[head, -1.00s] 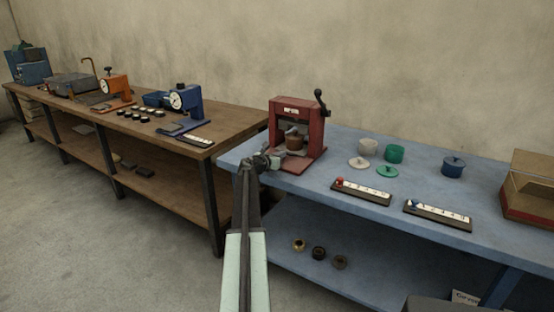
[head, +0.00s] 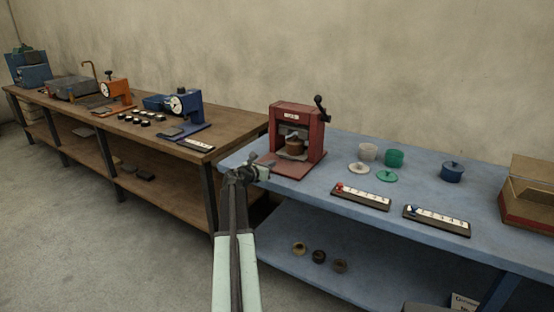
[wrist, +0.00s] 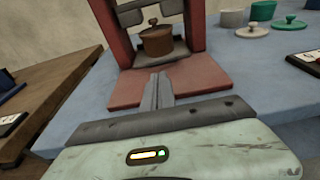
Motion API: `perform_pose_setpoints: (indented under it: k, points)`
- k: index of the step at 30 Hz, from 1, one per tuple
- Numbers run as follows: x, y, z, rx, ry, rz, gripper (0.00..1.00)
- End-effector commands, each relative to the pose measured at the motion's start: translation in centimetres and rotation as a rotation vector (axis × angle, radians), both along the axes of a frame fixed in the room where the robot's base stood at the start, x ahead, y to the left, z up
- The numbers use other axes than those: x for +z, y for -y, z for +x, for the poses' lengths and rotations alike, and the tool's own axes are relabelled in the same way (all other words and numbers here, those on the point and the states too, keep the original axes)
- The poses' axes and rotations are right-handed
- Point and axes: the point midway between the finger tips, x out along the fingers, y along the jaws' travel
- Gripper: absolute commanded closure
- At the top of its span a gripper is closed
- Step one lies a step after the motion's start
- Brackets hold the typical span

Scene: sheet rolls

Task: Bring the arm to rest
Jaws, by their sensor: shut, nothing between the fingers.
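My arm reaches up from the bottom of the head view, and my gripper (head: 266,169) is at the front left edge of the blue bench (head: 330,180). In the wrist view my gripper (wrist: 157,90) is shut and empty, its fingers together over the red base plate of the press. The red press (head: 297,135) stands on the bench just beyond my gripper; its frame also shows in the wrist view (wrist: 198,30). A brown lidded pot (head: 294,143) sits inside the press and shows clear of my fingers in the wrist view (wrist: 157,42).
Right of the press are a white cup (head: 367,152), a green cup (head: 394,158), two lids, a blue lidded pot (head: 452,171) and two label strips (head: 362,197). A cardboard box (head: 530,190) is at the right end. A wooden bench (head: 150,120) with gauges stands left.

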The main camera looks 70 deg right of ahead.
Motion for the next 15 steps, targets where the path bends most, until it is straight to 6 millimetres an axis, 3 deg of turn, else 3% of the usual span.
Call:
perform_pose_setpoints:
  k: [1,6,15]
  points:
    - [0.5,-1.5,0.3,0.003,0.001,0.000,1.00]
    - [0.9,-4.1,1.0,0.001,0.000,0.000,1.00]
    - [0.9,-4.9,1.4,0.001,0.000,0.001,1.00]
